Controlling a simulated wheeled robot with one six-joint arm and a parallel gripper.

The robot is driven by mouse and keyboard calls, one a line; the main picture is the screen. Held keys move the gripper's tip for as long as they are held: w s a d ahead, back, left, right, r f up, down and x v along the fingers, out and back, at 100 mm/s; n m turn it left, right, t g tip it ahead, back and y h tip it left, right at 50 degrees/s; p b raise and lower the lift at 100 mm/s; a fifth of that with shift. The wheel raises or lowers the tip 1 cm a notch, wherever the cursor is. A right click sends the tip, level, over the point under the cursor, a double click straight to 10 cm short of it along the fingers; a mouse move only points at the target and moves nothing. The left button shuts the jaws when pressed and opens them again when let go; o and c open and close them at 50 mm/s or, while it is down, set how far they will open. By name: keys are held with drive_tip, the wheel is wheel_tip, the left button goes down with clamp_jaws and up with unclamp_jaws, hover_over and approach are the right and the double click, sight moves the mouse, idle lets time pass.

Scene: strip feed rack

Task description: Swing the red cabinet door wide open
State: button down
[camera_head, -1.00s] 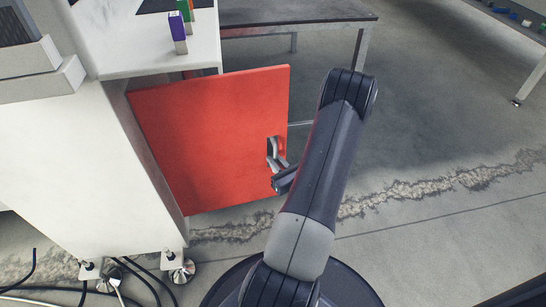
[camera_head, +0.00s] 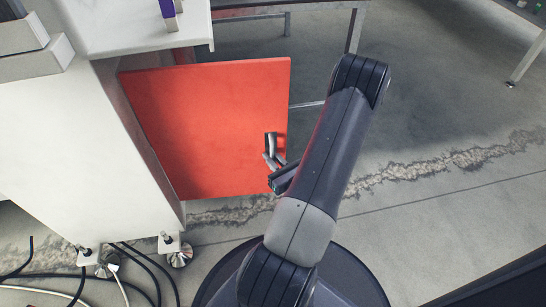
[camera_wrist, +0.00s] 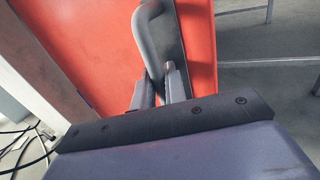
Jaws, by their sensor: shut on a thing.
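The red cabinet door (camera_head: 212,130) stands ajar, hinged at its left edge to the white cabinet (camera_head: 75,150). A grey bar handle (camera_head: 270,142) is mounted near the door's free right edge. My gripper (camera_head: 275,166) is at the lower part of this handle. In the wrist view my gripper (camera_wrist: 161,88) has its fingers closed around the handle bar (camera_wrist: 148,30), with the red door (camera_wrist: 85,40) behind. The cabinet's inside is mostly hidden by the door.
A grey metal table (camera_head: 285,12) stands behind the door. Black cables (camera_head: 130,262) lie on the floor near the cabinet's feet (camera_head: 180,257). A purple box (camera_head: 168,8) is on the cabinet's top. Concrete floor (camera_head: 440,110) to the right is open.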

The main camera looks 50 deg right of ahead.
drive_tip(key=shift+w+a, duration=0.1)
drive_tip(key=shift+a, duration=0.1)
drive_tip(key=c, duration=1.8)
unclamp_jaws()
drive_tip(key=shift+p+v, duration=1.1)
drive_tip(key=shift+v, duration=4.25)
drive_tip(key=shift+b+x, duration=0.85)
drive_tip(key=shift+x, duration=3.3)
